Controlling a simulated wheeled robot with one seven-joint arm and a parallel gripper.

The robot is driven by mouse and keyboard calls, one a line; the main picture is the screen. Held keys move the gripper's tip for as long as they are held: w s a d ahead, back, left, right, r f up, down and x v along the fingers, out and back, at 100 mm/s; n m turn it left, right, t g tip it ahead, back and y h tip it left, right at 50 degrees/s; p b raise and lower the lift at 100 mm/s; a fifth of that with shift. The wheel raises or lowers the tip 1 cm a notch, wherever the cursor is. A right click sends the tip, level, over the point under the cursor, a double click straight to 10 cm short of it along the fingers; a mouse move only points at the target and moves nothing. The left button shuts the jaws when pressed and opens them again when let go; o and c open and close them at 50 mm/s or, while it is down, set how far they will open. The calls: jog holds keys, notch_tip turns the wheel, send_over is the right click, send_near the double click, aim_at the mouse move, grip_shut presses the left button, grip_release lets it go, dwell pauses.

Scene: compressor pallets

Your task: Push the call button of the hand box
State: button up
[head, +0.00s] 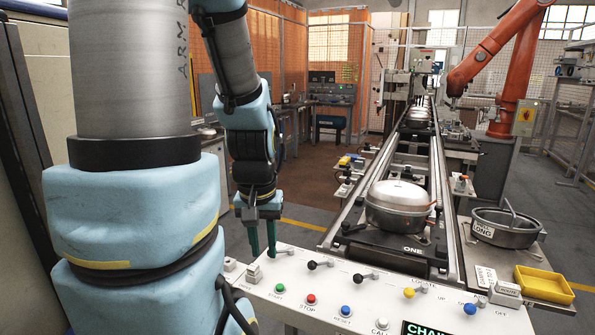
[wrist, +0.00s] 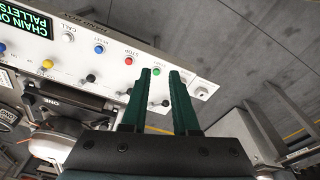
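The white button panel (head: 310,270) runs along the bottom of the head view. Its white call button (head: 382,323), labelled CALL, is near the bottom edge, right of the blue RESET button (head: 345,311). The call button also shows at the upper left of the wrist view (wrist: 68,37), beside the dark display. My gripper (head: 262,252) points down over the left end of the panel, well left of the call button. Its two green fingers are apart with nothing between them. In the wrist view the fingertips (wrist: 160,71) appear beside the green START button (wrist: 156,72); their height above the panel is unclear.
The red STOP button (head: 311,299) sits between START and RESET. Several black, yellow and blue knobbed levers stand behind the buttons, including a black one (head: 312,265). Behind the panel, a silver compressor (head: 397,205) rests on a conveyor pallet. A yellow tray (head: 544,284) is at right.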

grip_shut()
dwell(0.8)
